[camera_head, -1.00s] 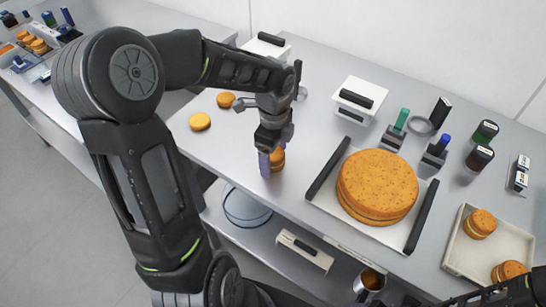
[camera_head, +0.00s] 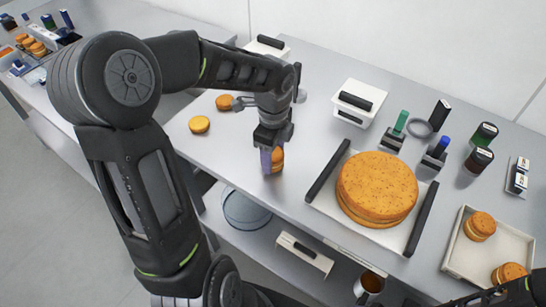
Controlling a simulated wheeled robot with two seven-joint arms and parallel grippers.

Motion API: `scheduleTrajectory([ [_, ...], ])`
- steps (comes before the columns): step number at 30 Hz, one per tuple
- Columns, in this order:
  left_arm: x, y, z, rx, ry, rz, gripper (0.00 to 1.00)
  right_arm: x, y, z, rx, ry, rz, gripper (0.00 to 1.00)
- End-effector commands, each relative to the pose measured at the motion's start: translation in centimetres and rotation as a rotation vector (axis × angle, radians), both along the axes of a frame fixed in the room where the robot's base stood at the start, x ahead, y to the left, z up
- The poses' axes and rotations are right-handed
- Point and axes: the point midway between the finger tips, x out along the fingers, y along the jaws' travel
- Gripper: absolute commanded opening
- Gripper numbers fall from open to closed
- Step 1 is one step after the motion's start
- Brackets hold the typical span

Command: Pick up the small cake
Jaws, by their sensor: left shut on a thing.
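A small cake (camera_head: 278,156), golden with a pale filling layer, is at the front part of the table, partly hidden by my left gripper. My left gripper (camera_head: 271,158) points down and is shut on this cake. I cannot tell whether the cake touches the tabletop. Two more small round cakes, one nearer (camera_head: 200,124) and one farther (camera_head: 225,102), lie left of the gripper.
A large cake (camera_head: 378,186) sits on a white tray with dark handles (camera_head: 325,197). A beige tray (camera_head: 463,258) at the right holds two filled small cakes. A white box (camera_head: 358,101), stamps and dark jars (camera_head: 478,157) stand behind. A lower shelf holds a mug (camera_head: 369,283).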

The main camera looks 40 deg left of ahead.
Motion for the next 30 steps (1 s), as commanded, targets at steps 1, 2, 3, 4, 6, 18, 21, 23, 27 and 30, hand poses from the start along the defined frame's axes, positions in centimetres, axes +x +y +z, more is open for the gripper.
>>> scheduleTrajectory([
  [1, 0.1, 0.0, 0.6, 0.002, -0.005, -0.001, 0.38, 0.0, 0.0, -0.1, 0.0, 0.0, 0.0, 0.65],
  [2, 0.1, 0.0, 1.1, 0.001, -0.006, -0.001, 0.38, 0.0, 0.0, -0.2, 0.0, -0.001, 0.0, 0.65],
  [3, 0.1, 0.0, 1.8, 0.001, -0.006, 0.0, 0.38, 0.0, 0.0, -0.2, 0.001, -0.001, 0.0, 0.65],
  [4, 0.1, 0.0, 2.3, 0.001, -0.006, 0.001, 0.38, 0.0, 0.0, -0.3, 0.001, -0.001, 0.001, 0.65],
  [6, 0.1, 0.0, 3.7, 0.001, -0.006, 0.0, 0.38, 0.1, 0.0, -0.5, 0.001, -0.001, 0.001, 0.65],
  [18, 0.0, 0.0, 9.0, -0.001, -0.001, -0.001, 0.38, 0.1, 0.1, -0.9, 0.002, -0.004, 0.001, 0.65],
  [21, 0.0, 0.0, 9.1, -0.002, 0.0, -0.001, 0.38, 0.1, 0.1, -0.9, 0.002, -0.004, 0.001, 0.65],
  [23, 0.0, 0.0, 9.1, -0.002, 0.0, -0.001, 0.38, 0.1, 0.1, -0.9, 0.002, -0.004, 0.001, 0.65],
  [27, 0.0, 0.0, 9.1, -0.001, 0.0, 0.0, 0.38, 0.1, 0.1, -0.9, 0.002, -0.004, 0.001, 0.65],
  [30, 0.0, 0.0, 9.0, -0.001, 0.0, 0.0, 0.38, 0.1, 0.1, -0.9, 0.002, -0.004, 0.001, 0.65],
])
